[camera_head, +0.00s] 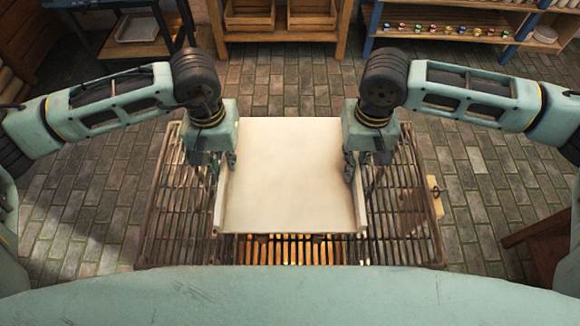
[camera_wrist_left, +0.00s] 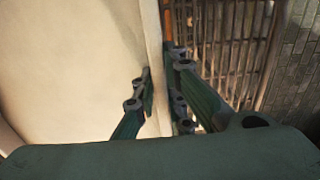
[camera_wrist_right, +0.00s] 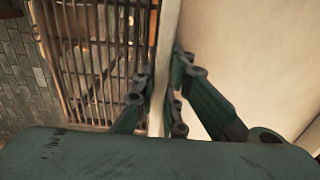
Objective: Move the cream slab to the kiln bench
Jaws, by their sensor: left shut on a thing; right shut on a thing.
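The cream slab (camera_head: 290,178) is a wide pale board with raised side edges, in the middle of the head view, over a slatted metal rack. My left gripper (camera_head: 230,160) is shut on its left edge. In the left wrist view, the fingers (camera_wrist_left: 160,100) sit on both sides of the slab's rim (camera_wrist_left: 153,50). My right gripper (camera_head: 350,165) is shut on its right edge. In the right wrist view, the fingers (camera_wrist_right: 158,98) pinch the rim (camera_wrist_right: 165,50). The slab looks about level. Whether it touches the rack or hangs above it I cannot tell.
The slatted rack (camera_head: 405,195) has an orange glow beneath its near middle. A wooden bench with trays (camera_head: 280,30) stands at the back. Shelves with small coloured pots (camera_head: 445,29) are at the back right, a dark table (camera_head: 130,45) at the back left. Brick floor (camera_head: 290,80) lies between.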

